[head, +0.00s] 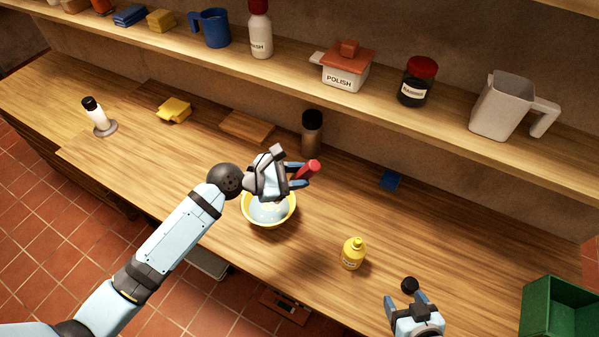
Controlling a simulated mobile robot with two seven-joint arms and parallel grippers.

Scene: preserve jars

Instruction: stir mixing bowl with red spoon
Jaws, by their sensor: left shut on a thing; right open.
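The mixing bowl (248,217) is yellow outside with a pale inside and stands on the wooden counter near its front edge. My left gripper (301,176) is above the bowl's far right side, shut on the red spoon (313,166). Only the spoon's red handle end shows; its lower part is hidden by the gripper, so I cannot tell whether it reaches into the bowl. My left arm hides part of the bowl's back rim. My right gripper (407,299) is open and empty at the front right, apart from the bowl.
A green crate (560,310) is at right. The shelf (385,110) overhangs the back.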

